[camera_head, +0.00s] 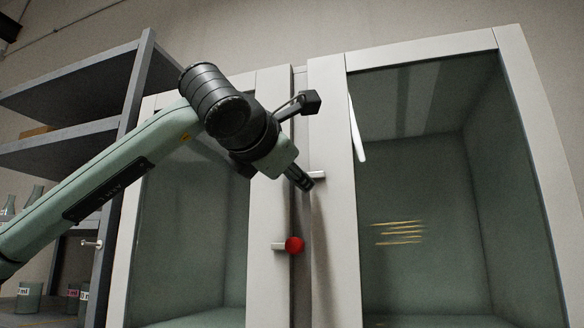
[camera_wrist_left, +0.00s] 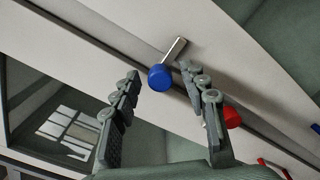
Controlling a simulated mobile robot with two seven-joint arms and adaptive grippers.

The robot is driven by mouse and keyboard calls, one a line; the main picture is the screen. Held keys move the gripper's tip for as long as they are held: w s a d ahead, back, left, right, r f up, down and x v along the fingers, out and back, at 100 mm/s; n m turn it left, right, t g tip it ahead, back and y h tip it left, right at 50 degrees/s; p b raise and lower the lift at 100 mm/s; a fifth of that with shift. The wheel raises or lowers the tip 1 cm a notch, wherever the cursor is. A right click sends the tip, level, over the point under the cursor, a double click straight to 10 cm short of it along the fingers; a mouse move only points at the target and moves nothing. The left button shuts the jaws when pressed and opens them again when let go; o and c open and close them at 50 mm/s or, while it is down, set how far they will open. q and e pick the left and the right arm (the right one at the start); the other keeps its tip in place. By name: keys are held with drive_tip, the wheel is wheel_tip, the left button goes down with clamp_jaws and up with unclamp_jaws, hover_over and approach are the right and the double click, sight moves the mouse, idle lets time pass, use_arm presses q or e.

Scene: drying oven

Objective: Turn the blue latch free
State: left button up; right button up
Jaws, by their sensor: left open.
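The blue latch shows in the left wrist view as a round blue knob (camera_wrist_left: 160,78) on a short metal bar that points up and right. In the head view its pale bar (camera_head: 318,175) juts out on the right door's frame, and the blue knob is hidden behind my left gripper (camera_head: 302,181). My left gripper is open, and in the left wrist view the knob appears between its two fingertips (camera_wrist_left: 160,73). I cannot tell whether either finger touches it. My right gripper is in neither view.
A red knob (camera_head: 293,244) on a pale bar sits lower at the door seam; it also shows behind a finger in the left wrist view (camera_wrist_left: 232,117). The oven's glazed right door (camera_head: 327,230) looks closed. A grey shelf (camera_head: 137,85) with labelled containers stands left.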

use_arm(q)
clamp_jaws()
idle(0.3)
drive_tip(key=shift+d, duration=0.1)
